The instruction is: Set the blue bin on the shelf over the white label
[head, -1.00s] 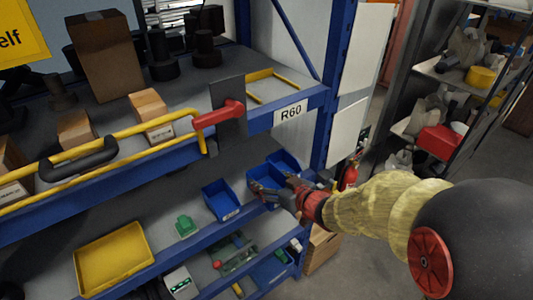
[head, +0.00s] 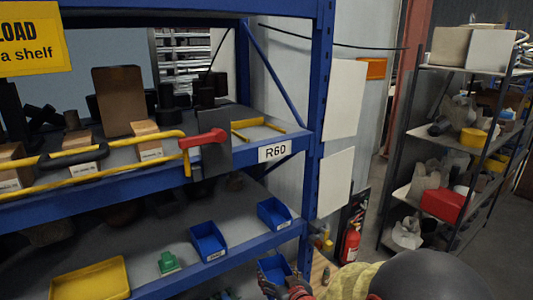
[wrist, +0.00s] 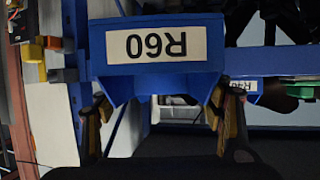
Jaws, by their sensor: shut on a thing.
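My gripper (head: 285,284) is shut on a blue bin (head: 273,267) in front of the lower shelf, low in the head view. The wrist view shows the bin (wrist: 155,76) between my fingers (wrist: 160,105), with an upside-down R60 label on its front. The white R60 label (head: 275,151) is on the blue front beam of the upper shelf (head: 225,163), above and behind the held bin.
Two other blue bins (head: 208,241) (head: 275,213) and a green part (head: 168,262) sit on the lower shelf. A red handle (head: 203,138) and yellow rails (head: 110,145) run left of the label. A blue upright (head: 319,120) stands right of it.

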